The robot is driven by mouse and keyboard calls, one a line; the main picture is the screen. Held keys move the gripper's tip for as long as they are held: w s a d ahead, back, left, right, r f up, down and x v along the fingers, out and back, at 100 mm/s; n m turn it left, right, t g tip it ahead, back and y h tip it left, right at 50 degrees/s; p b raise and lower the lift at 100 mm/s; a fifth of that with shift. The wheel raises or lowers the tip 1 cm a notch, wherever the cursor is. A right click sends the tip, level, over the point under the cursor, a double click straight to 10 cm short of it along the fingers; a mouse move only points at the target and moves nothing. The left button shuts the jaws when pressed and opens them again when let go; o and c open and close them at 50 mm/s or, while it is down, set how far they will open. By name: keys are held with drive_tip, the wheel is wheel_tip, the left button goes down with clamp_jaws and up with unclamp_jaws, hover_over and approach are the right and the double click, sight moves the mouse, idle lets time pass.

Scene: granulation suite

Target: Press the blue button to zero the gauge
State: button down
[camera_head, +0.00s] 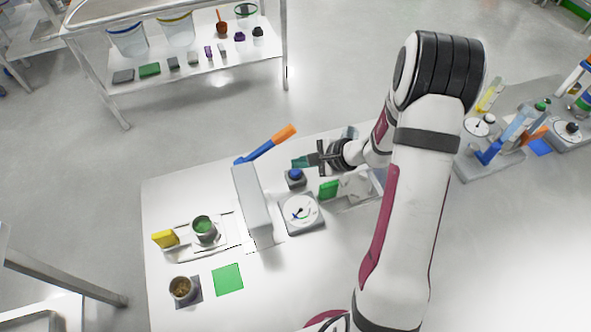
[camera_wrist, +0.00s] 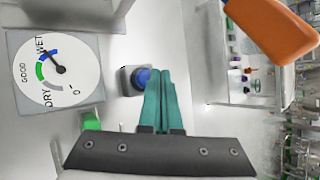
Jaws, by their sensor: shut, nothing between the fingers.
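The blue button (camera_head: 295,173) sits on a small dark-topped base beside the gauge. In the wrist view the blue button (camera_wrist: 141,77) is just left of my fingertips and partly covered by them. The gauge (camera_head: 300,212) is a white dial in a grey square housing. In the wrist view the gauge (camera_wrist: 58,72) reads DRY, GOOD and WET, and its black needle points at the blue band. My gripper (camera_head: 296,163) has teal fingers, closed together and empty, close to the button. In the wrist view my gripper (camera_wrist: 161,74) overlaps the button's edge; I cannot tell whether they touch.
A grey upright block (camera_head: 252,205) stands left of the gauge. A green-filled cup (camera_head: 204,229) and a brown-filled cup (camera_head: 181,288) stand at left.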

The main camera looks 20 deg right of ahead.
sight(300, 173)
drive_tip(key=shift+f, duration=0.1)
drive_tip(key=shift+f, duration=0.35)
drive_tip(key=shift+f, duration=0.5)
idle(0.5)
drive_tip(key=shift+r, duration=0.95)
drive_tip(key=shift+r, duration=2.5)
